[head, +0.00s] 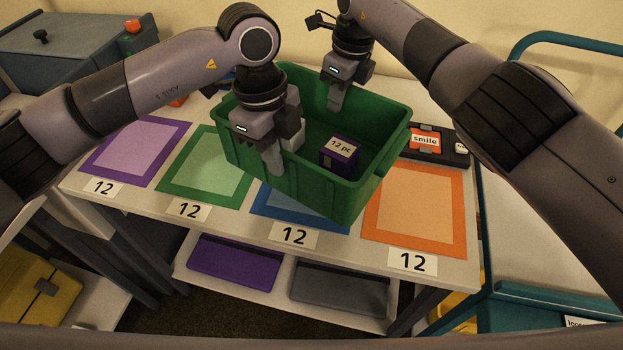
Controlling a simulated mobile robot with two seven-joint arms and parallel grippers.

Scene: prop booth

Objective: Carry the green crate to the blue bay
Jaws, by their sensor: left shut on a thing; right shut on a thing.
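The green crate (325,190) is in the middle of the head view, over the blue bay (268,205) and hiding most of it. Its right end also reaches over the edge of the orange bay (415,205). I cannot tell whether its bottom touches the table. My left gripper (275,162) is shut on the crate's near wall. My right gripper (336,100) is shut on the far wall. Inside the crate is a purple box (341,155) labelled "12 pc". A pale object beside the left gripper is partly hidden.
The purple bay (135,152) and green bay (205,168) lie to the left, empty. A dark tray with a "smile" card (425,140) lies behind the orange bay. Purple (235,262) and grey (340,288) bins sit on the shelf below. A teal cart (545,305) stands at right.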

